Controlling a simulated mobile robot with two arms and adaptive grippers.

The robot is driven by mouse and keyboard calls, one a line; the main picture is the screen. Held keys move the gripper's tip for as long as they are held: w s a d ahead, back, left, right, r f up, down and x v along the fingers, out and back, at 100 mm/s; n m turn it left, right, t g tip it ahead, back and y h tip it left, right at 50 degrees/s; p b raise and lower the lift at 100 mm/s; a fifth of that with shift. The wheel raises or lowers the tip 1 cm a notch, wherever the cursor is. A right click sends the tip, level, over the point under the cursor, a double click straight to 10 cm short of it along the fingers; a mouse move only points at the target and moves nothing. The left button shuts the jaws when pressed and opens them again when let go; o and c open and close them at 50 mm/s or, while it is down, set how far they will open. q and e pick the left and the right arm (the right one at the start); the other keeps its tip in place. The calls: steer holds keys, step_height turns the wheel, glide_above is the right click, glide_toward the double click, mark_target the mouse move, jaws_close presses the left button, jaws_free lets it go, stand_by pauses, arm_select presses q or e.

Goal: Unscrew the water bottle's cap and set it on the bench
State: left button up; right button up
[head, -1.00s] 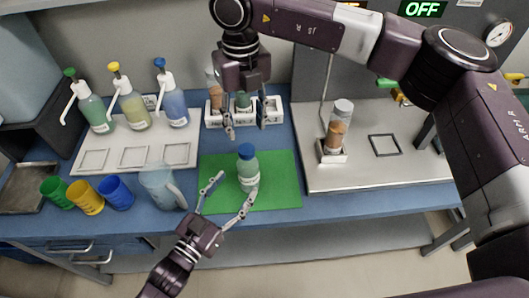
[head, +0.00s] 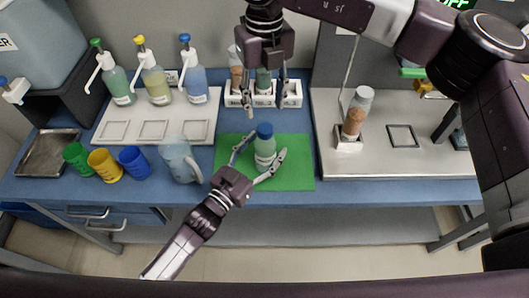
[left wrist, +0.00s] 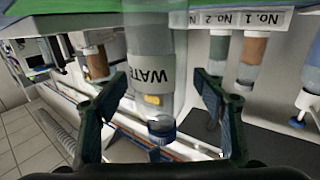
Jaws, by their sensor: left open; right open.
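The water bottle (head: 264,153), clear with a white label, stands upright on the green mat (head: 298,174). Its blue cap (head: 265,131) is on its top. My left gripper (head: 263,152) is open, with one finger on each side of the bottle; contact cannot be told. In the left wrist view, which looks upside down, the bottle (left wrist: 154,95) and its cap (left wrist: 161,130) show between the two spread fingers. My right gripper (head: 266,102) is open and empty, pointing down, and appears above the cap in the head view.
Behind the mat is a white rack (head: 291,97) with labelled bottles. A clear pitcher (head: 180,162) and three coloured cups (head: 104,165) stand to the left, pump bottles (head: 155,85) behind them. A metal plate (head: 376,165) lies to the right. The blue bench front (head: 300,199) is clear.

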mark_target(265, 128)
arm_select(q)
steer(key=shift+w+d+f, duration=0.1)
steer(key=shift+w+d, duration=0.05)
steer(key=c, duration=0.7)
arm_select(e)
steer(key=shift+w+d+f, duration=0.1)
steer(key=shift+w+d, duration=0.05)
steer(key=shift+w, duration=0.05)
arm_select(q)
jaws_close()
arm_select(e)
steer(key=m, duration=0.6)
steer(key=shift+s, duration=0.1)
steer(key=m, duration=0.4)
steer(key=shift+m, duration=0.4)
steer(key=m, duration=1.1)
steer(key=shift+m, duration=0.3)
steer(key=shift+f, duration=3.95)
